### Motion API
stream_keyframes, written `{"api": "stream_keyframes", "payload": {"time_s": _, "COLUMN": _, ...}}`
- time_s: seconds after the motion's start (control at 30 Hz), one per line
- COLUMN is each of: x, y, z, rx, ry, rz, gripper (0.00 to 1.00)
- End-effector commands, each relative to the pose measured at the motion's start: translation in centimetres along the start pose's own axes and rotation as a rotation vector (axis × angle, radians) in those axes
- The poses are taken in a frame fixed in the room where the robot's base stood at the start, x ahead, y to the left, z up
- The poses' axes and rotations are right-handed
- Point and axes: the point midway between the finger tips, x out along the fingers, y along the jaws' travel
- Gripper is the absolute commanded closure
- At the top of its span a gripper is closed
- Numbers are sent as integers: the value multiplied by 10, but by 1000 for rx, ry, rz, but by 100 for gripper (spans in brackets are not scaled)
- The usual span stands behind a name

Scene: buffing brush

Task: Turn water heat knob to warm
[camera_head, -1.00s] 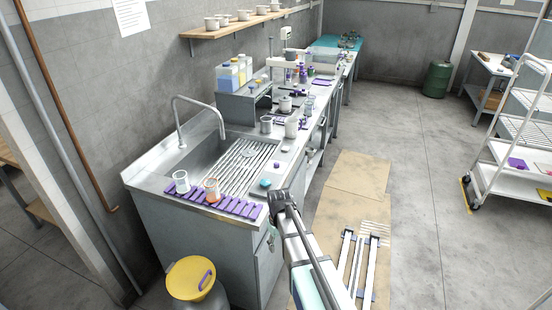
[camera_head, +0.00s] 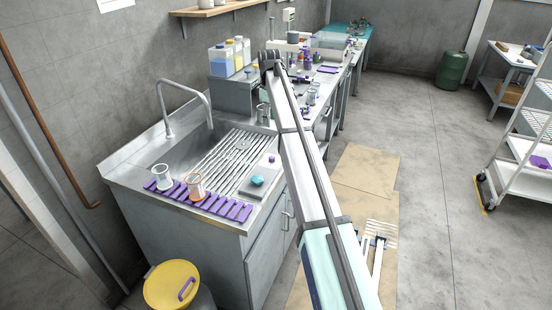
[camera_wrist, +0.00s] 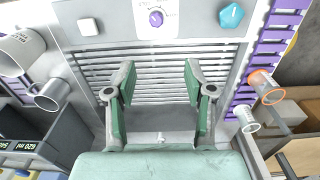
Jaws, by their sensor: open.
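A purple knob (camera_wrist: 156,18) sits on a white dial plate (camera_wrist: 172,33) at the top of the wrist view. Marks surround it, too small to read, and I cannot tell which mark it points to. A small purple thing on the counter in the head view (camera_head: 271,158) is probably the same knob. My gripper (camera_wrist: 160,75) is open and empty in the wrist view, its two green-padded fingers over the slatted drainboard, below the knob in the picture and apart from it. In the head view my gripper (camera_head: 270,62) is raised at the arm's far end.
A teal faceted piece (camera_wrist: 231,15) lies right of the knob, a white block (camera_wrist: 88,26) left of it. Beakers stand near the purple slats (camera_head: 204,201). The sink faucet (camera_head: 183,105) and bottles (camera_head: 230,58) stand behind.

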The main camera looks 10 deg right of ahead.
Motion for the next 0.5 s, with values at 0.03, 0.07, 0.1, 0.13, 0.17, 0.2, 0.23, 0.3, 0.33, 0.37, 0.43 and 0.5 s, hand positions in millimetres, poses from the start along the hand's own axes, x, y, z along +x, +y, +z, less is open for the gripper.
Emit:
{"api": "stream_keyframes", "payload": {"time_s": 0.03, "x": 7, "y": 1, "z": 0, "rx": -1, "ry": 0, "rz": 0, "gripper": 47}}
{"api": "stream_keyframes", "payload": {"time_s": 0.07, "x": 8, "y": 1, "z": 0, "rx": -2, "ry": 0, "rz": 0, "gripper": 47}}
{"api": "stream_keyframes", "payload": {"time_s": 0.1, "x": 9, "y": 1, "z": 0, "rx": -3, "ry": 0, "rz": 0, "gripper": 47}}
{"api": "stream_keyframes", "payload": {"time_s": 0.13, "x": 9, "y": 1, "z": 0, "rx": -3, "ry": 0, "rz": 0, "gripper": 47}}
{"api": "stream_keyframes", "payload": {"time_s": 0.17, "x": 10, "y": 1, "z": 0, "rx": -3, "ry": 0, "rz": 0, "gripper": 47}}
{"api": "stream_keyframes", "payload": {"time_s": 0.2, "x": 12, "y": 0, "z": 0, "rx": -3, "ry": -1, "rz": -1, "gripper": 47}}
{"api": "stream_keyframes", "payload": {"time_s": 0.23, "x": 14, "y": 0, "z": 0, "rx": -3, "ry": -1, "rz": -1, "gripper": 47}}
{"api": "stream_keyframes", "payload": {"time_s": 0.3, "x": 21, "y": 0, "z": 0, "rx": -2, "ry": -1, "rz": -1, "gripper": 47}}
{"api": "stream_keyframes", "payload": {"time_s": 0.33, "x": 25, "y": 0, "z": 0, "rx": -2, "ry": -1, "rz": -1, "gripper": 47}}
{"api": "stream_keyframes", "payload": {"time_s": 0.37, "x": 29, "y": 0, "z": 0, "rx": -2, "ry": -1, "rz": -1, "gripper": 47}}
{"api": "stream_keyframes", "payload": {"time_s": 0.43, "x": 41, "y": 0, "z": 1, "rx": -2, "ry": -1, "rz": -2, "gripper": 47}}
{"api": "stream_keyframes", "payload": {"time_s": 0.5, "x": 54, "y": 0, "z": 1, "rx": -1, "ry": -1, "rz": -2, "gripper": 47}}
